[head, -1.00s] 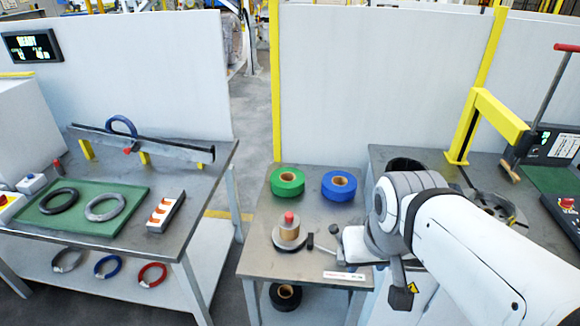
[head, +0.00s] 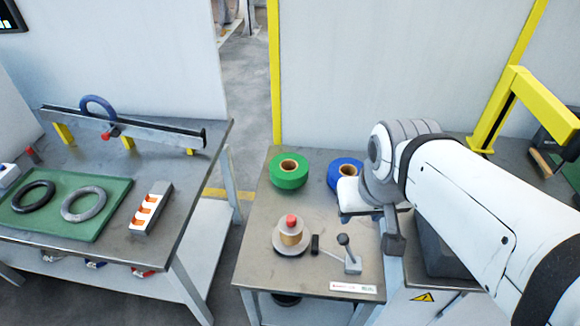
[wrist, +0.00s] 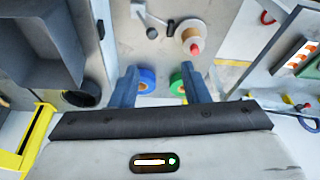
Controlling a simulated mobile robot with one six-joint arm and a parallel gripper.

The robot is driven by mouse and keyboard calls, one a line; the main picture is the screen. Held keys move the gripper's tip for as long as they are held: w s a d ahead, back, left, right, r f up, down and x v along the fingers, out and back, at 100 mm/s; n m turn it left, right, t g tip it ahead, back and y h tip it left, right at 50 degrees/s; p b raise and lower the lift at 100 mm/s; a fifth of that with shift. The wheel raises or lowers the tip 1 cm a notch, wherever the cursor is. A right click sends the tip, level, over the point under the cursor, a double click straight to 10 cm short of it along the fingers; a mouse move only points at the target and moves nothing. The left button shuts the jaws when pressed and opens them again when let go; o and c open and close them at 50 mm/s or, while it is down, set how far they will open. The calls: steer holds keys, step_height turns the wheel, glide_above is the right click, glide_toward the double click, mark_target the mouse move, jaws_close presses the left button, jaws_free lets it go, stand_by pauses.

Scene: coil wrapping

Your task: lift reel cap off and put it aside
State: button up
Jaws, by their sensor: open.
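The reel cap (head: 291,221) is a small red knob on top of a reel (head: 291,240) with a tan core and a grey base flange. The reel stands on the middle table, and the cap also shows in the wrist view (wrist: 195,48). My gripper (wrist: 160,85) is open and empty, its two blue-grey fingers apart. In the wrist view it is over the table, with the blue and green rolls showing near its fingers and the reel beyond. In the head view my arm hides most of the gripper, to the right of the reel.
A green roll (head: 289,171) and a blue roll (head: 345,174) sit behind the reel. A lever with a black ball (head: 344,240) stands right of it. The left bench holds a green mat (head: 118,190) with two rings. Bare tabletop lies left of the reel (head: 256,262).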

steer(key=shift+o, duration=0.7)
steer(key=shift+w+a+f, duration=0.1)
steer(key=shift+w+f, duration=0.05)
steer(key=shift+w, duration=0.25)
steer(key=shift+o, duration=0.4)
steer(key=w+a+f+n+g+b, duration=0.1)
steer(key=w+a+f, duration=0.1)
steer(key=w, duration=0.4)
steer(key=w+a+f+n+b, duration=0.2)
steer(key=w+f, duration=0.3)
steer(key=shift+w+a+f+n+g, duration=0.2)
steer(key=shift+w+a+n+g, duration=0.1)
steer(key=shift+w+a+g, duration=0.1)
steer(key=n+g+b, duration=0.2)
steer(key=n, duration=0.1)
glide_above(291, 218)
step_height(291, 218, down, 13)
steer(key=shift+d+r, duration=0.1)
steer(key=shift+r, duration=0.05)
steer(key=shift+f, duration=0.65)
step_height(291, 218, down, 7)
steer(key=shift+r+p, duration=0.1)
steer(key=shift+p, duration=0.35)
jaws_close()
